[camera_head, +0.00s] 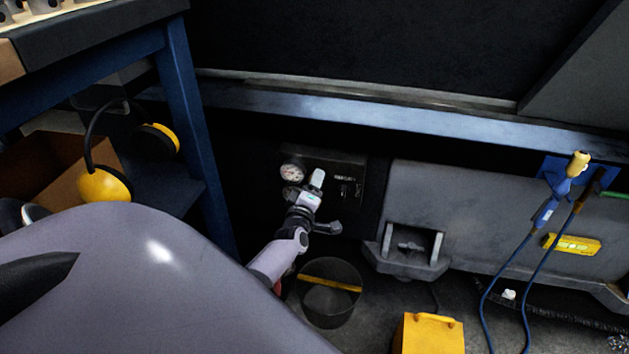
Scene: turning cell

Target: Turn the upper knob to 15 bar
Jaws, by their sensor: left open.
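A dark control panel (349,163) is set low in the machine front, with a round white-faced gauge (292,172) at its left. The gauge's needle and numbers are too small to read. My left gripper (312,187) is at the panel, just right of and below the gauge, with its arm coming from the lower left. It is open. I cannot make out the upper knob; the gripper covers that part of the panel. Whether the fingers touch or surround a knob cannot be told. My right gripper is not in view.
A black bucket (330,306) stands on the floor below the panel, near a yellow box (431,334). A blue-legged bench with yellow ear defenders (104,184) is at left. Blue hoses (529,280) hang at right. A machine ledge (400,121) runs above the panel.

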